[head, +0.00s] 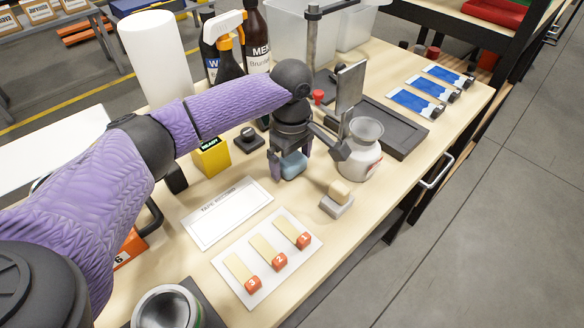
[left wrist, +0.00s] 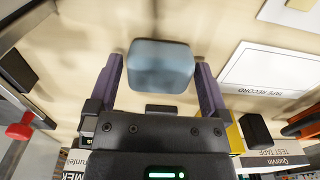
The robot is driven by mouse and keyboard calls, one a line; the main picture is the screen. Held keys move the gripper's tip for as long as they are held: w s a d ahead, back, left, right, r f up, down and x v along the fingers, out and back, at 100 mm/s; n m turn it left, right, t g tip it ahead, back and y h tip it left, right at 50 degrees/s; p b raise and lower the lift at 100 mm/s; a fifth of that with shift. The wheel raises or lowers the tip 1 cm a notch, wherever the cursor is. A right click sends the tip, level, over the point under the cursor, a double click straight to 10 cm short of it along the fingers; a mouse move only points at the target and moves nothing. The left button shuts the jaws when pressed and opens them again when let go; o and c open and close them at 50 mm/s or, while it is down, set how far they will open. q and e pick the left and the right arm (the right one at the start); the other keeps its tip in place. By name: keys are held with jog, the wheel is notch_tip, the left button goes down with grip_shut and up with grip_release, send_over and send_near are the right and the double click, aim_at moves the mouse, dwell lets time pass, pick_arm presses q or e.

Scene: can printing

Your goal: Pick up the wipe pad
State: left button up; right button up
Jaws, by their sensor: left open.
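The wipe pad is a small blue-grey rounded block (head: 293,166) on the wooden table, partly hidden by my left gripper in the head view. In the left wrist view the wipe pad (left wrist: 160,65) shows between the fingertips. My left gripper (head: 290,162) points down over it and is open. Its two purple fingers (left wrist: 158,76) stand on either side of the pad, with a narrow gap on each side. My right gripper is not in view.
A white jar with a metal cup (head: 363,155) stands close to the right of the gripper. A tan-and-grey block (head: 337,199) lies in front. A yellow box (head: 211,157), a white record sheet (head: 228,213) and a card with several strips (head: 267,257) lie nearby.

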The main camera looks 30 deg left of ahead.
aim_at(292, 158)
pick_arm(q)
jog(key=shift+r, duration=0.1)
jog(key=c, duration=1)
jog(key=shift+r, duration=0.15)
notch_tip(292, 158, up, 9)
jog(key=p, duration=0.4)
jog(key=shift+r, duration=0.35)
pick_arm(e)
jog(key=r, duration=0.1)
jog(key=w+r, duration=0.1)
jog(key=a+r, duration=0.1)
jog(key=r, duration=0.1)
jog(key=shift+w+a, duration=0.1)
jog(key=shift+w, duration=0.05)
